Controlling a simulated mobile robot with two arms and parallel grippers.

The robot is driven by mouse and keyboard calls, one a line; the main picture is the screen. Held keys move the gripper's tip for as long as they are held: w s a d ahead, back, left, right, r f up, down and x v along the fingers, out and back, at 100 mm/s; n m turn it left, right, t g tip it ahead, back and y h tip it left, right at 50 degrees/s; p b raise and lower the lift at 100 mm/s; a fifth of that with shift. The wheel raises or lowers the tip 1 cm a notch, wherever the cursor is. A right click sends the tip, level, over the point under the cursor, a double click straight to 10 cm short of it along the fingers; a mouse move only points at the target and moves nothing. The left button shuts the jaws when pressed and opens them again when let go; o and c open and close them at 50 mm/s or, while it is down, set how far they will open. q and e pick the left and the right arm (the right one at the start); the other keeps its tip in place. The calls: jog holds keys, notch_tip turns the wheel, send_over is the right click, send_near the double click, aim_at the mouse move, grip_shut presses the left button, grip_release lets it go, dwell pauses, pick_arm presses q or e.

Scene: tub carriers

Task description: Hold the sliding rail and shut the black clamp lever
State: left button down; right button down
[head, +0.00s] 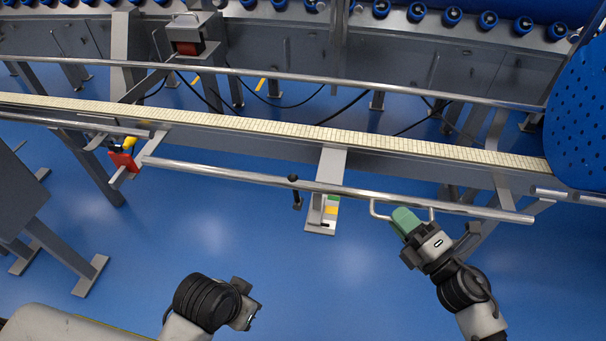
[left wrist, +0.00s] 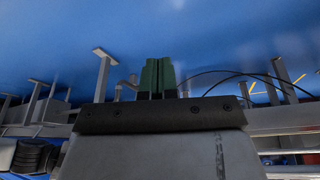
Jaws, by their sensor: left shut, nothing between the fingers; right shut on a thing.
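The sliding rail (head: 240,175) is a shiny metal tube along the near side of the conveyor, with a small wire handle (head: 374,209) near its right part. My right gripper (head: 405,221) has green fingers and is shut on this handle. The black clamp lever (head: 297,199) sits at the rail's middle; its knob is on the tube and its arm points down. My left gripper (head: 250,314) is low in the head view, below and left of the lever, apart from everything. Its green fingers show shut and empty in the left wrist view (left wrist: 158,78).
A conveyor with a pale slatted belt (head: 310,131) runs behind the rail, with a second guide tube (head: 270,74) beyond it. A red block (head: 123,161) hangs at the left. A perforated blue panel (head: 580,120) stands at the right. Blue floor is free between my arms.

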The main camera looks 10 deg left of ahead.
pick_arm(q)
jog(key=w+d+r+m+g+h, duration=0.2)
jog(key=w+d+r+m, duration=0.5)
jog(key=d+m, duration=0.4)
jog(key=w+d+r+m+g+h, duration=0.1)
jog(key=w+d+r+m+h, duration=0.1)
jog(key=w+d+r+m, duration=0.65)
jog(key=w+a+r+m+y, duration=0.6)
jog(key=w+r+m, duration=0.3)
jog(key=r+m, duration=0.2)
jog(key=shift+w+r+m+g+y, duration=0.4)
jog(key=shift+m+y, duration=0.15)
jog(key=shift+y, duration=0.35)
jog(key=shift+a+f, duration=0.1)
